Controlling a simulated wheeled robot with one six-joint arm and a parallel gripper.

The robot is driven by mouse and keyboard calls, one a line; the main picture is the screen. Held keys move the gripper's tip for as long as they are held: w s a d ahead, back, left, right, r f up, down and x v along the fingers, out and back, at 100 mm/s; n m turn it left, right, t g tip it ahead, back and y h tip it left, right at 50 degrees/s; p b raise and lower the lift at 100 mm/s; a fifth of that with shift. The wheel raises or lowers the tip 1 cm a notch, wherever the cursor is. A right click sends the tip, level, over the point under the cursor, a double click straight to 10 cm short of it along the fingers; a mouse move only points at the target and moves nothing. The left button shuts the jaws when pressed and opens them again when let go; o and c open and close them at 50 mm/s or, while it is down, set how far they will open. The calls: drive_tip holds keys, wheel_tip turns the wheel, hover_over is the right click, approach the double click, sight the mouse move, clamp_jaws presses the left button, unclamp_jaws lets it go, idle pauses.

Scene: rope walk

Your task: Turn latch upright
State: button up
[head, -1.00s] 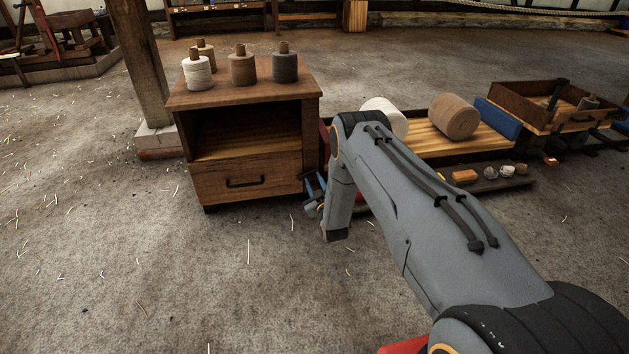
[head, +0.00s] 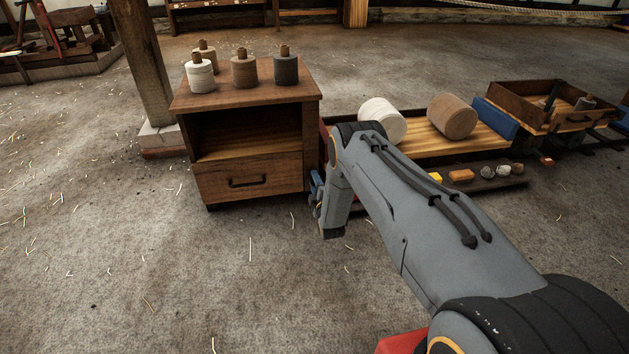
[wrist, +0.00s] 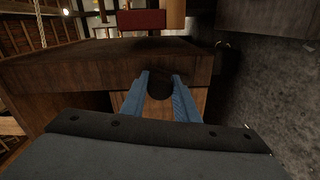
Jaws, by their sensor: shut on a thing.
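In the wrist view, my gripper (wrist: 159,78) has its two blue fingers on either side of a dark rounded piece, which looks like the latch (wrist: 160,87). It is shut on it, against a brown wooden front under a thick wooden edge. Most of the latch's shape is hidden, so I cannot tell its angle. In the head view, the blue part of my gripper (head: 316,187) shows low beside the right side of the wooden cabinet (head: 248,150). My arm hides the latch there.
Several thread spools (head: 244,72) stand on the cabinet top. To the right, a low wooden bench (head: 425,141) holds two large rolls, with small pieces on a dark shelf (head: 520,182) in front. An open wooden box (head: 515,98) stands farther right. The floor in front is clear.

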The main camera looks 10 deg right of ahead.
drive_tip(key=shift+s+f+n+p, duration=0.1)
drive_tip(key=shift+n+p, duration=0.2)
drive_tip(key=shift+n, duration=1.5)
drive_tip(key=o, duration=1.1)
drive_tip(key=shift+c, duration=0.2)
drive_tip(key=s+p, duration=0.3)
drive_tip(key=s, duration=0.4)
drive_tip(key=shift+s+r+p, duration=0.25)
drive_tip(key=shift+s+p, duration=0.05)
drive_tip(key=shift+s, duration=0.1)
